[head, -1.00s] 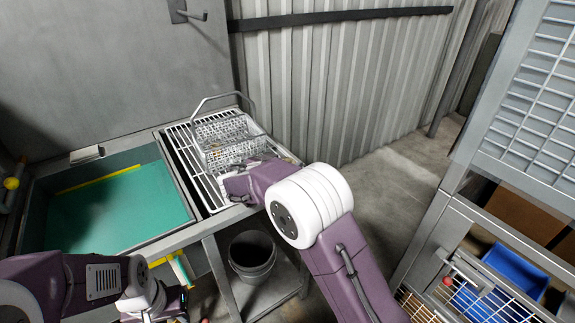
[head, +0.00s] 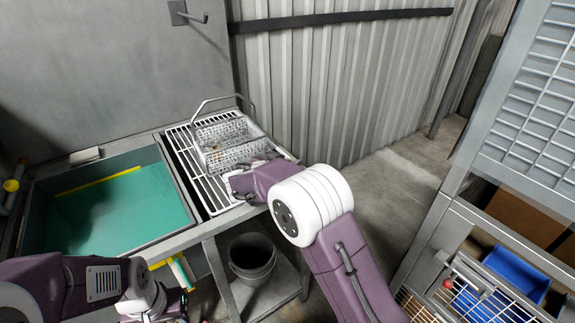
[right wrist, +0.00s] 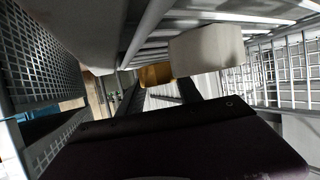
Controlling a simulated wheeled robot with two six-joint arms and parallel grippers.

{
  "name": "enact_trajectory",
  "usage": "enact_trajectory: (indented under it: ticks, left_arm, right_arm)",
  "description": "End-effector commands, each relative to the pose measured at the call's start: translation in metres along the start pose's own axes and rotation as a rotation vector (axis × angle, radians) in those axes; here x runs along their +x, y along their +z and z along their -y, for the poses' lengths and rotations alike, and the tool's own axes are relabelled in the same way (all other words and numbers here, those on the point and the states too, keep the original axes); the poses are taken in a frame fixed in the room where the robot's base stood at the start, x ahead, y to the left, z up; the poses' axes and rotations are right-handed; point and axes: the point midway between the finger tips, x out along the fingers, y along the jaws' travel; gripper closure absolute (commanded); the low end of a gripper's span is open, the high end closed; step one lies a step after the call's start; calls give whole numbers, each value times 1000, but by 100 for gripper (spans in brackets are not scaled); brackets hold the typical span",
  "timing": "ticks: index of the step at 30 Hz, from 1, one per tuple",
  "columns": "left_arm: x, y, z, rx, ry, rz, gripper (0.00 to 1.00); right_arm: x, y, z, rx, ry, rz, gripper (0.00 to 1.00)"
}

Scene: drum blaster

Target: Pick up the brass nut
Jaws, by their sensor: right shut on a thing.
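The brass nut (right wrist: 157,75) shows in the right wrist view as a golden-brown piece between the two dark fingers of my right gripper (right wrist: 160,92). The gripper is shut on it; the fingers and a pale block hide part of its shape. In the head view my right gripper (head: 238,184) is low at the near side of the wire-mesh basket (head: 228,132), over the white rack, and the nut in it cannot be made out. My left gripper (head: 178,304) is at the bottom left, small and partly hidden, its jaws unclear.
The basket stands on the slatted white rack (head: 187,153). A pale grey block (right wrist: 207,50) is close to the right finger in the wrist view. A teal-bottomed basin (head: 125,215) lies left of the rack. A grey bucket (head: 252,255) stands below. A metal-framed shelf is at right.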

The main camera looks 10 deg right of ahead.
Motion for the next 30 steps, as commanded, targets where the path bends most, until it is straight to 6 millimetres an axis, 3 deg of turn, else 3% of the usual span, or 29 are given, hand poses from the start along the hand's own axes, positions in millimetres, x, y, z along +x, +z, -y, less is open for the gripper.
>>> enact_trajectory:
  ticks: [6, 15, 21, 30]
  left_arm:
    - [-5, 0, 0, 0, 0, 0, 64]
    - [9, 1, 0, 0, 0, 0, 64]
    - [10, 1, 0, 0, 0, 0, 64]
    - [11, 1, 0, 0, 0, 0, 64]
  right_arm:
    - [-15, -37, 0, 5, -3, -4, 100]
    - [-40, -68, -72, 6, 0, -5, 100]
    - [-52, -85, -106, 3, 0, -3, 100]
    - [-56, -90, -116, -1, -1, -2, 100]
